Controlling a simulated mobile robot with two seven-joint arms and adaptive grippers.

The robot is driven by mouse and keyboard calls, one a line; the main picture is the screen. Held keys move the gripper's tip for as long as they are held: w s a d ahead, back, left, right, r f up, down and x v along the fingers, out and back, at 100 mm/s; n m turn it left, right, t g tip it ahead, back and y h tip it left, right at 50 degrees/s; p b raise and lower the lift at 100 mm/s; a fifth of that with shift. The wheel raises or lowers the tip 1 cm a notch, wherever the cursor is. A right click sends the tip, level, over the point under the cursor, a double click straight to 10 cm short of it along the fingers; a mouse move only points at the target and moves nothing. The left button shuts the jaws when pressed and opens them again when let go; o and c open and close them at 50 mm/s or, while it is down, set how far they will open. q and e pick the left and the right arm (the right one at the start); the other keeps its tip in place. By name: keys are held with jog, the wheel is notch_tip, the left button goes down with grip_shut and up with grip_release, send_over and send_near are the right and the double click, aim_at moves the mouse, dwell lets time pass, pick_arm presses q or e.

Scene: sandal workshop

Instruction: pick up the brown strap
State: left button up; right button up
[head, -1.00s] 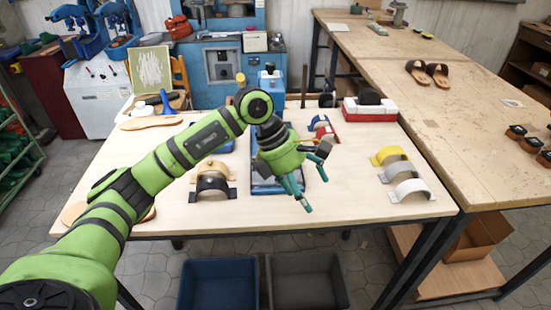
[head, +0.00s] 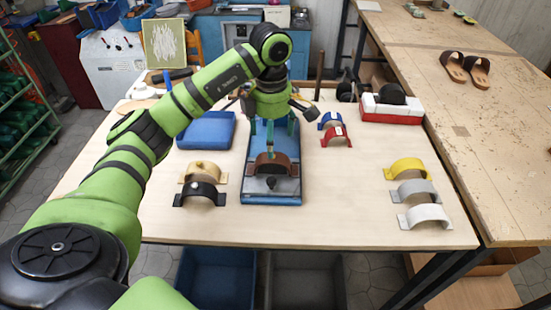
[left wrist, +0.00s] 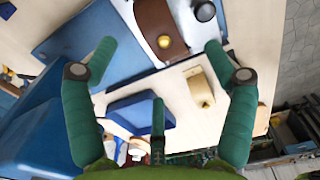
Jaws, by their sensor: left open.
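The brown strap (head: 273,166) is an arched band on the front part of a blue tray (head: 271,199) with a grey top. It shows at the top of the left wrist view (left wrist: 158,28), beside a dark round knob. My left gripper (head: 271,138) is open, its teal fingers spread and pointing down just behind and above the strap. In the left wrist view the open fingers (left wrist: 160,50) have nothing between them, and the strap lies beyond their tips. My right gripper is not in view.
Tan (head: 203,171) and black (head: 200,194) straps lie left of the tray; blue and red (head: 336,137) straps lie to its right. Yellow, grey and white (head: 425,217) straps stand farther right. Bare table lies right of the tray.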

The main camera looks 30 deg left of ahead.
aim_at(281, 159)
pick_arm(q)
jog(key=shift+s+f+p, duration=0.15)
jog(key=shift+f+p, duration=0.15)
notch_tip(281, 159, down, 3)
jog(key=shift+r+p, duration=0.2)
jog(key=shift+p, duration=0.65)
jog(key=shift+w+f, duration=0.15)
jog(key=shift+f, duration=0.4)
jog(key=shift+w+f, duration=0.15)
jog(key=shift+f, duration=0.4)
jog(key=c, duration=1)
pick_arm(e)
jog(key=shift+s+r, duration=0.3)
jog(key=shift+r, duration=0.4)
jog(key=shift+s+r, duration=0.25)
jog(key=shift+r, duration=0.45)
